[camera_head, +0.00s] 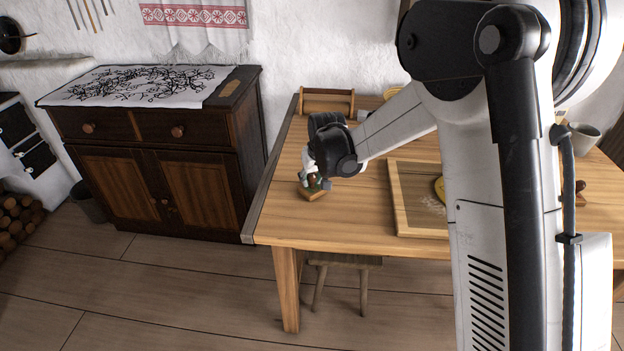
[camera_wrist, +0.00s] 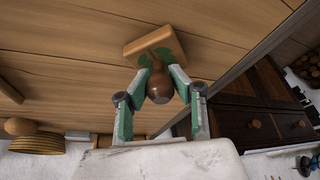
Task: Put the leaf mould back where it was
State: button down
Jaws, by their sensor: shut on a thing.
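The leaf mould (camera_wrist: 158,84) is a wooden block with a dark brown, rounded handle. In the wrist view the handle sits between the fingers of my gripper (camera_wrist: 161,70), which is shut on it. Green shows around the handle, and the square light-wood block extends beyond the fingertips. In the head view the mould (camera_head: 312,193) is at the left part of the wooden table (camera_head: 350,226), under my gripper (camera_head: 315,181). I cannot tell whether it touches the tabletop. The block's underside is hidden.
A wooden rack (camera_head: 327,102) stands at the table's back, a mug (camera_head: 582,138) at the right. A dark cabinet (camera_head: 190,125) with a patterned cloth (camera_head: 140,86) stands left.

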jog(key=shift+f, duration=0.2)
jog(key=c, duration=1.5)
grip_release()
jog(key=shift+c, duration=0.2)
jog(key=shift+r, duration=0.1)
jog(key=shift+s+r, duration=0.1)
jog(key=shift+r, duration=0.3)
jog(key=p+v, duration=0.2)
jog(key=v, duration=0.9)
jog(key=shift+r, duration=0.3)
